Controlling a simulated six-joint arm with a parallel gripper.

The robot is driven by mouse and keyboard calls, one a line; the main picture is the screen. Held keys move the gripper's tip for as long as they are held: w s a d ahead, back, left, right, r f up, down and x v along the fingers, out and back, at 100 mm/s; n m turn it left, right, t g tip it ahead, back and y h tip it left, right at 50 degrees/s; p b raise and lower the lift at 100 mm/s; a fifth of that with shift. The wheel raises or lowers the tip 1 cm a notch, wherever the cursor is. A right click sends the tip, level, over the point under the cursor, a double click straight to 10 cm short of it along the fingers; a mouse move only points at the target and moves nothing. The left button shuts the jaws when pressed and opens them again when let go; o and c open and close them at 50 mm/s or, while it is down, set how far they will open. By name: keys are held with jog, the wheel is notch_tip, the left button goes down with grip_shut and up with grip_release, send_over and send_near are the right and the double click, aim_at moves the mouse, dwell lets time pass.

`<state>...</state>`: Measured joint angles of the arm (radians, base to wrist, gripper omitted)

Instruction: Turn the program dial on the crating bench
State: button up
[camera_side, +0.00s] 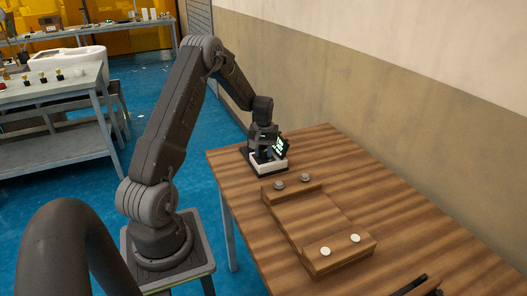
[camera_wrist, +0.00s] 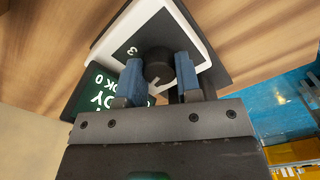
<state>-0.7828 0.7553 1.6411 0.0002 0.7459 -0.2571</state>
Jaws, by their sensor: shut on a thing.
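The program dial (camera_wrist: 158,66) is a dark round knob with a light pointer mark. In the side view my gripper (camera_side: 262,152) points down over the white control unit (camera_side: 270,168) at the far left corner of the wooden bench (camera_side: 400,215). The fingers hide the dial there.
A wooden fixture (camera_side: 310,222) with two grey knobs and two white round knobs lies in front of the unit. A dark object (camera_side: 418,286) is at the bench's front edge. A wall runs behind the bench. The bench's right side is clear.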

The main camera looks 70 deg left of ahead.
aim_at(264, 152)
jog(key=shift+m, duration=1.3)
jog(key=o, duration=0.9)
jog(key=shift+r, duration=0.1)
notch_tip(264, 152, up, 14)
jog(key=shift+f, duration=0.15)
